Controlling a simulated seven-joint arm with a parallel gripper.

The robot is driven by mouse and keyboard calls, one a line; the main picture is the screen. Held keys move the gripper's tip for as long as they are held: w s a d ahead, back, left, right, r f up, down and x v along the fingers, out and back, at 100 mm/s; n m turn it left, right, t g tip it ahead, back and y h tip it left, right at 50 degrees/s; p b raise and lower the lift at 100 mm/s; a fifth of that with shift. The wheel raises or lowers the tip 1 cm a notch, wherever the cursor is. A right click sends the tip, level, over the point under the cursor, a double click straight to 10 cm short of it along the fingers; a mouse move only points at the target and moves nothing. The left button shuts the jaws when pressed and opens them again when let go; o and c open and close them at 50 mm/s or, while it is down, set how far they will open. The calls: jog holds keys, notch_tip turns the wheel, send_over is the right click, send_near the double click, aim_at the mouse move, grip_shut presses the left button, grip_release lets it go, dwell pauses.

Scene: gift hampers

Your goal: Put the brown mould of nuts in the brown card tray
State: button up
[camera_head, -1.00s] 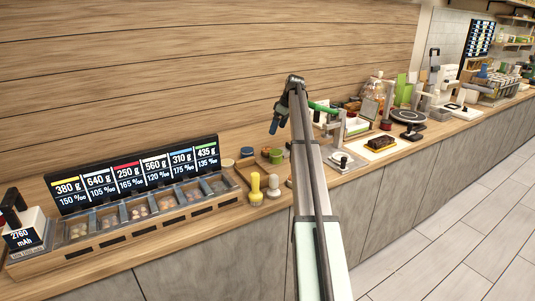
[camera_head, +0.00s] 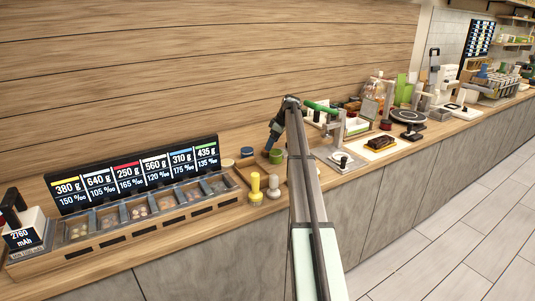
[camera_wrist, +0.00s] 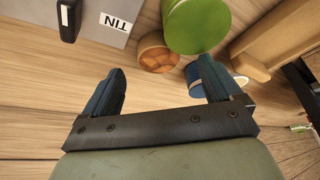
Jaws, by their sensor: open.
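The brown mould of nuts (camera_wrist: 157,56) is a small round brown piece with a patterned top, seen in the wrist view just beyond and between my fingertips. My gripper (camera_wrist: 161,66) is open and empty, its two blue-black fingers apart. In the head view my gripper (camera_head: 269,149) hangs low over the counter, beside the green cylinder (camera_head: 276,157). The mould is not clear in the head view.
In the wrist view a green cylinder (camera_wrist: 196,25) adjoins the mould, and a blue cup (camera_wrist: 196,82) sits near the right finger.

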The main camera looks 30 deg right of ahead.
jog(key=shift+w+x, duration=0.2)
jog(key=shift+x, duration=2.4)
jog(key=shift+r, duration=0.1)
jog(key=c, duration=1.2)
jog(key=shift+r, duration=0.1)
jog(key=shift+c, duration=0.2)
